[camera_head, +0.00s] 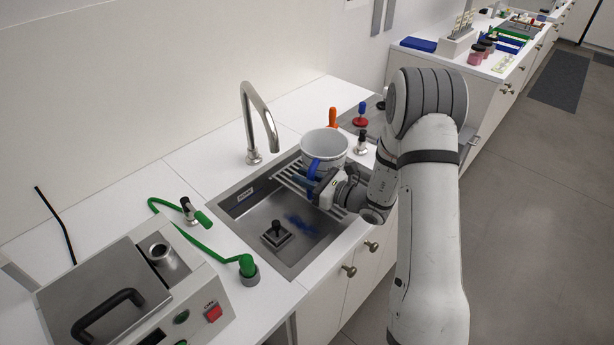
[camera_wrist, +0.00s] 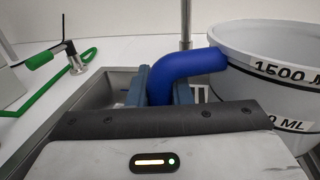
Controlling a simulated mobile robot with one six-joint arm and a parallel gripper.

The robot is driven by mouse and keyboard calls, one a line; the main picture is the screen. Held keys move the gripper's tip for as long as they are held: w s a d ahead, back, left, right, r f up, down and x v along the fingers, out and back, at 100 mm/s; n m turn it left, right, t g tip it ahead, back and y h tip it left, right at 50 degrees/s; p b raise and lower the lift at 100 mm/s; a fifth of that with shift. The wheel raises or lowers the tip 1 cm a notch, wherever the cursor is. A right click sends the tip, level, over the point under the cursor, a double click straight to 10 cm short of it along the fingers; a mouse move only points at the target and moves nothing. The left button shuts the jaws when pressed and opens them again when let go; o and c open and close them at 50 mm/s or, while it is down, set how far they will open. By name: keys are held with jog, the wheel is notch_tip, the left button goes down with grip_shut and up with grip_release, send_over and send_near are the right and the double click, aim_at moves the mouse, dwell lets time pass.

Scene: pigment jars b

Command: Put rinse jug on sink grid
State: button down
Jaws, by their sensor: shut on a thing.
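The rinse jug (camera_head: 324,146) is a white-grey jug with a blue handle, seen upright at the right part of the sink. My gripper (camera_head: 319,185) is shut on its blue handle, on the near side of the jug. In the wrist view the handle (camera_wrist: 188,72) lies between the blue-grey fingers, and the jug body (camera_wrist: 275,65) with its "1500 ML" label fills the right. The sink grid (camera_head: 292,181) is a slatted rack across the right part of the sink. The jug is over the grid; I cannot tell whether its base touches it.
The steel sink basin (camera_head: 240,208) has a black-knobbed drain piece (camera_head: 276,234) in it. A tall tap (camera_head: 252,120) stands behind. An orange-handled item (camera_head: 333,117) and a red-and-blue item (camera_head: 361,115) stand beyond the jug. A lidded steel unit (camera_head: 105,290) and green hose (camera_head: 190,238) are at left.

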jog(key=c, duration=1.8)
grip_release()
jog(key=shift+f, duration=0.15)
jog(key=o, duration=0.5)
